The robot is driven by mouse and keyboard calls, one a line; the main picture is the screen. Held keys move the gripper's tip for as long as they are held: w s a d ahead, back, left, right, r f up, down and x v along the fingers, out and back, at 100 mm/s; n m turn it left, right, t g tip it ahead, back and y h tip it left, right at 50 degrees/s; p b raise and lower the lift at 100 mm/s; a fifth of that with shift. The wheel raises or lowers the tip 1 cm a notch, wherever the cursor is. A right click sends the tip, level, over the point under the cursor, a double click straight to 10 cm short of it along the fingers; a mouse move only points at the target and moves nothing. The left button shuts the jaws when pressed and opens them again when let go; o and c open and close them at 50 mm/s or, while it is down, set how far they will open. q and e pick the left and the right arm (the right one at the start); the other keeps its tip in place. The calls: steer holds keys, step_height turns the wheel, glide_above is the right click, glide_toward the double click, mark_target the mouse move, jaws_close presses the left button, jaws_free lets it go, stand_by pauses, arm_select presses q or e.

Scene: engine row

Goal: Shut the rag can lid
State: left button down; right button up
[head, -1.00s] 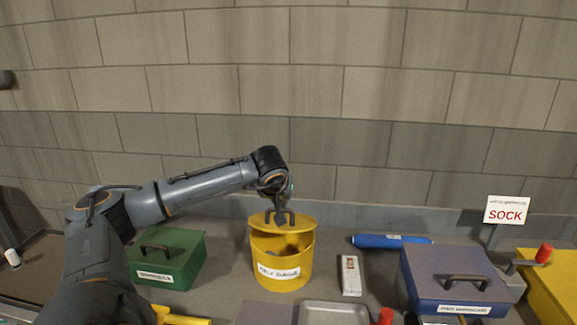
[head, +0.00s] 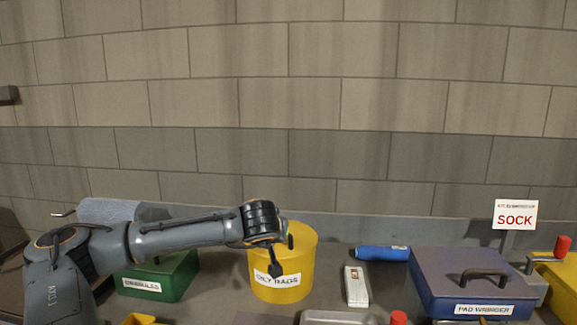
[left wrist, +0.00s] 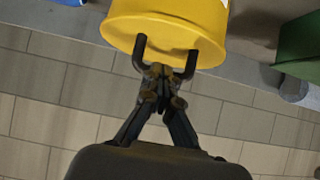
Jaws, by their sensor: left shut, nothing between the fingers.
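The yellow rag can (head: 298,291), labelled OILY RAGS, stands on the bench near the middle of the head view. Its lid (head: 302,236) looks lowered, with no dark gap in the part that shows. My arm hides part of the rim, so I cannot tell if it is fully seated. My left gripper (head: 282,257) is shut and empty in front of the can's upper part. In the left wrist view the can (left wrist: 180,14) fills the top, with the left fingertips (left wrist: 166,52) at its near edge; contact is unclear. My right gripper is not in view.
A green box (head: 180,272) stands left of the can, partly behind my arm. Right of it are a white packet (head: 356,286), a blue cylinder (head: 382,253) and a blue-grey lidded box (head: 440,270). A SOCK sign (head: 515,214) and a block wall stand behind.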

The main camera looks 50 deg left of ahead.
arm_select(q)
steer(key=shift+s+d+f, duration=0.15)
steer(key=shift+f, duration=0.55)
steer(key=v, duration=1.2)
steer(key=shift+r, duration=0.5)
